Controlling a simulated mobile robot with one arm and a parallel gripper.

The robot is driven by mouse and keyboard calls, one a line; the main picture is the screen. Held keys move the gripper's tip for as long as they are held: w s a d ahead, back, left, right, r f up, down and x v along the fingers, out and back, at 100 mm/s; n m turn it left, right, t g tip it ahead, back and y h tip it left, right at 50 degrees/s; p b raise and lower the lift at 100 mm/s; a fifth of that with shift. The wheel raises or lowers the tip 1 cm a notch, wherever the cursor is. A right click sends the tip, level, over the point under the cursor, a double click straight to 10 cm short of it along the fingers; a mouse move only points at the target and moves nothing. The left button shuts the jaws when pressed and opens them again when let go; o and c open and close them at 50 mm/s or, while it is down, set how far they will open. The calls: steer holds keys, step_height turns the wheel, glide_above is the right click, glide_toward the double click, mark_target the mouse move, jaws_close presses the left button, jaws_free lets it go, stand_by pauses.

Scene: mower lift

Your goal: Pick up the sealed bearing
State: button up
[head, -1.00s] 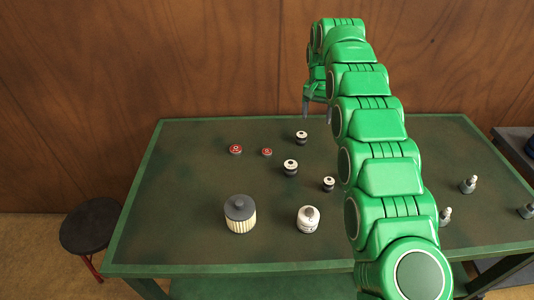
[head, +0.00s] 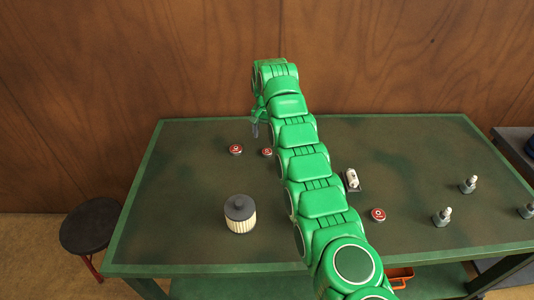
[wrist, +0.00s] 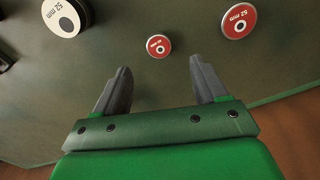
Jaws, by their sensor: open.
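Round red-faced discs that look like bearings lie on the green table (head: 180,200). A larger one (head: 236,150) is marked 52 mm and also shows at the upper right of the wrist view (wrist: 239,20). A smaller one (head: 267,152) lies just ahead of the fingertips, between their lines, in the wrist view (wrist: 158,45). A third red disc (head: 378,214) lies right of my arm. I cannot tell which is the sealed bearing. My gripper (wrist: 160,66) is open and empty above the table; in the head view it hangs near the smaller disc (head: 255,130).
A white-faced 52 mm part (wrist: 66,16) is at the upper left of the wrist view. A ribbed filter with a grey cap (head: 240,214) stands at the front. A small white part on a dark base (head: 352,180) and grey plug-like parts (head: 468,185) stand right. My arm hides the middle.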

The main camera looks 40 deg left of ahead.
mark_target(267, 152)
steer(key=shift+w+f, duration=0.1)
steer(key=shift+f, duration=0.1)
steer(key=shift+d+f, duration=0.1)
steer(key=shift+f, duration=3.55)
steer(key=c, duration=1.2)
